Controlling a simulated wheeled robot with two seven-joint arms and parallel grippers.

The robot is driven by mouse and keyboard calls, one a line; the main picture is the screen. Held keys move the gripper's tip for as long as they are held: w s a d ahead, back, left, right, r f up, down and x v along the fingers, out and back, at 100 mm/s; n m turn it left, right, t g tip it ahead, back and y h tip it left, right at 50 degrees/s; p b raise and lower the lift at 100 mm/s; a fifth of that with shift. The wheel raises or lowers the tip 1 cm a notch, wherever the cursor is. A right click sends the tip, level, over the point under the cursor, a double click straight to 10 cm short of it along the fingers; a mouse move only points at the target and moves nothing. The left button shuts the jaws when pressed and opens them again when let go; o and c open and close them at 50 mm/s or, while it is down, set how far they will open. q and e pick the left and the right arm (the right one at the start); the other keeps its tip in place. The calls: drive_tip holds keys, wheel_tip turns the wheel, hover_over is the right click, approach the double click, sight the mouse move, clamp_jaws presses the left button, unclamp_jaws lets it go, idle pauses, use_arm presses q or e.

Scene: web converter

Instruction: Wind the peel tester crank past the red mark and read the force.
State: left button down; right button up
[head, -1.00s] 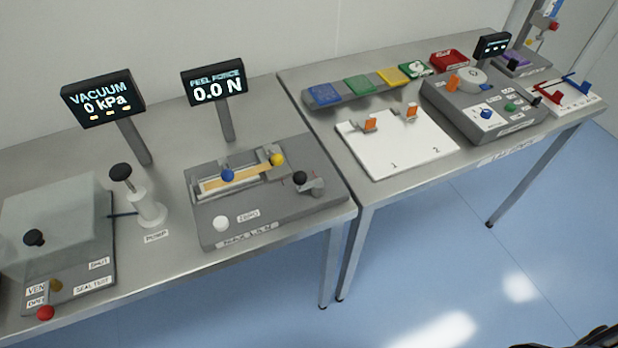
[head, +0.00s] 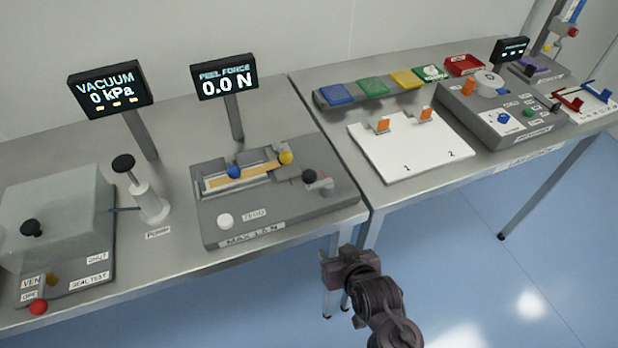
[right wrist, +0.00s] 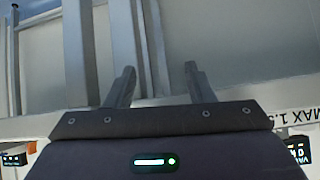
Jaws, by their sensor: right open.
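The grey peel tester (head: 275,195) sits on the left table in the head view, with a blue knob (head: 234,172) and a yellow knob (head: 286,158) on its strip carriage. My left gripper is not in view.
A vacuum pump (head: 148,195) and a seal test chamber (head: 58,220) stand left of the tester. The vacuum display (head: 110,88) reads 0 kPa. A white board (head: 415,150) and a grey control box (head: 500,112) occupy the right table. Open floor lies in front.

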wheel_tip(320, 180, up, 9)
drive_tip(key=t, duration=0.1)
drive_tip(key=m+t, duration=0.3)
drive_tip(key=t, duration=0.4)
approach(311, 182)
drive_tip(key=w, duration=0.4)
drive_tip(key=shift+w+a, duration=0.2)
drive_tip(key=shift+a, duration=0.15)
drive_tip(key=w, duration=0.2)
drive_tip(key=w+p, duration=0.1)
drive_tip(key=w, duration=0.3)
drive_tip(key=shift+w+a, duration=0.1)
drive_tip(key=shift+a, duration=0.25)
drive_tip(key=shift+w, duration=0.5)
drive_tip(key=c, duration=0.9)
